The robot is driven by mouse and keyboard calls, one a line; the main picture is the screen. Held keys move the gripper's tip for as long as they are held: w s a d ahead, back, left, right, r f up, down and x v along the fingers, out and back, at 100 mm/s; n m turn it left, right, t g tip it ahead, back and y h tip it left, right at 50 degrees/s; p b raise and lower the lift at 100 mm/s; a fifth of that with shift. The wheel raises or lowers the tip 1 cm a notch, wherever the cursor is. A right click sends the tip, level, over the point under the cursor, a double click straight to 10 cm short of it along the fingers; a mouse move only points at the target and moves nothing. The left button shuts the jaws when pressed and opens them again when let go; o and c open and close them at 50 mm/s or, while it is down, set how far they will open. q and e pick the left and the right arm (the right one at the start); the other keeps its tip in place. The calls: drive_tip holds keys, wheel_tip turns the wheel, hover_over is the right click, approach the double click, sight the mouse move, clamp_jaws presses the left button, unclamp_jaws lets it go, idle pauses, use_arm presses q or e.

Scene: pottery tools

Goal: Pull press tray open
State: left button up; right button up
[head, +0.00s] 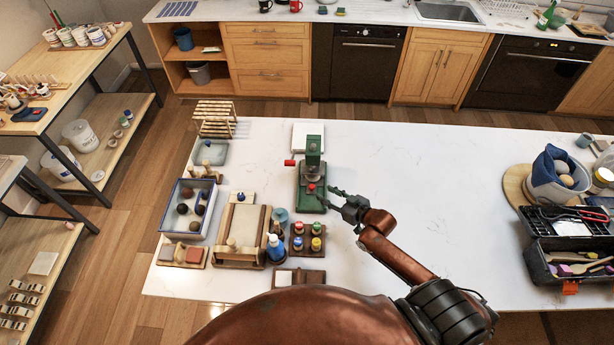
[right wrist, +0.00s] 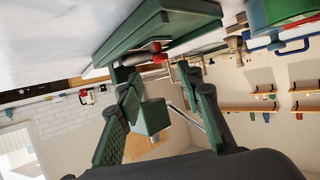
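The green press (head: 312,160) stands upright on the white table, with a red knob on its left side and red parts at its front. In the right wrist view its layered green base (right wrist: 150,35) fills the top, and a red handle (right wrist: 160,57) with a metal part sticks out at its edge. Which layer is the tray is unclear. My right gripper (head: 327,199) is open beside the front right of the press. In the wrist view its fingertips (right wrist: 153,78) lie around the handle's position, apart; contact cannot be told. My left gripper is not in view.
A black toolbox (head: 570,250) stands far right. The table's middle right is clear.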

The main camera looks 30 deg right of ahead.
sight(313, 187)
drive_tip(key=shift+w+a+f, duration=0.1)
drive_tip(key=shift+w+a, duration=0.15)
drive_tip(key=shift+w, duration=0.45)
drive_tip(key=x, duration=0.3)
drive_tip(key=shift+p, duration=0.4)
drive_tip(key=shift+x, duration=1.45)
drive_tip(key=shift+f, duration=0.1)
drive_tip(key=c, duration=0.5)
clamp_jaws()
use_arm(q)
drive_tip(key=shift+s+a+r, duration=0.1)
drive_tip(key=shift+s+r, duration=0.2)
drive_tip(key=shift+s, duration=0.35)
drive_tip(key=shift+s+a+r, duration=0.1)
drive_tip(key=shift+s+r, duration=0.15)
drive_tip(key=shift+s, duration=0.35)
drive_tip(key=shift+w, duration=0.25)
